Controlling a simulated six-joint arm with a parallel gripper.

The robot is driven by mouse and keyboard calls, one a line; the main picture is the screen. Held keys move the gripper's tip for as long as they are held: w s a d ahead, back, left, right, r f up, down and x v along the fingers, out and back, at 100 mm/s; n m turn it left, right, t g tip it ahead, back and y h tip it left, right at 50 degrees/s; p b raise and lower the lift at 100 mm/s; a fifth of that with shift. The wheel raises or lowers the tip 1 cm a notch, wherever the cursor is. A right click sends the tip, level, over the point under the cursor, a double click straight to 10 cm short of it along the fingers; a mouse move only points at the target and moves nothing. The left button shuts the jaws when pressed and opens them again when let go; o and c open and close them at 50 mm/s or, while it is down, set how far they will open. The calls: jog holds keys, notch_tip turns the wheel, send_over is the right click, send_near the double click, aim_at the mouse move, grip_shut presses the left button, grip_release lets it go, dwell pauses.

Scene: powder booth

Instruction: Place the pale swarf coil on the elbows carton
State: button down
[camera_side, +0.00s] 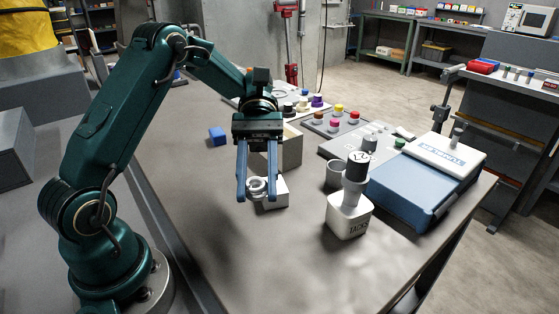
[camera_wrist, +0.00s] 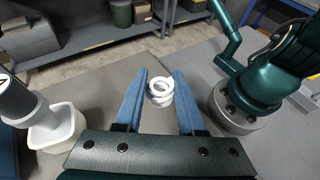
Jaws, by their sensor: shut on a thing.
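A pale swarf coil (camera_side: 257,188) of whitish rings sits between the blue fingers of my gripper (camera_side: 260,195), which points down. In the wrist view the coil (camera_wrist: 160,92) shows between the tips of my gripper (camera_wrist: 160,100), and the fingers are shut on it. A small white box (camera_side: 276,193) lies just behind and to the right of the coil. I cannot tell whether the coil touches it or the table. A tan, box-like carton (camera_side: 290,148) stands behind my gripper, partly hidden. No elbows label is readable on either.
A white tub (camera_side: 348,215) marked TACKS holds a dark-capped cylinder and stands to the right. It also shows in the wrist view (camera_wrist: 58,130). A blue case (camera_side: 405,190) is farther right. A blue block (camera_side: 217,136) lies left. The table's front is clear.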

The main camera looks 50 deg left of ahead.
jog(key=shift+a+r, duration=0.15)
jog(key=shift+a, duration=0.2)
jog(key=w+a+r+n+t+h, duration=0.1)
jog(key=w+a+n+t, duration=0.2)
jog(key=w+n+t, duration=0.3)
jog(key=w+a+r+n+t+h, duration=0.1)
jog(key=w+a+n+t, duration=0.3)
jog(key=w, duration=0.4)
jog(key=w+a+n+t+y, duration=0.1)
jog(key=a+n+t, duration=0.1)
jog(key=a, duration=0.2)
jog(key=w+a+n+t+y, duration=0.1)
jog(key=a+n+t, duration=0.1)
jog(key=a, duration=0.2)
jog(key=w+a+r+n+t+y, duration=0.1)
jog(key=w+a+n+t, duration=0.1)
jog(key=a+t, duration=0.1)
jog(key=shift+w+a, duration=0.1)
jog(key=shift+a, duration=0.35)
jog(key=shift+f, duration=2.5)
jog(key=c, duration=0.5)
grip_release()
jog(key=shift+f, duration=0.1)
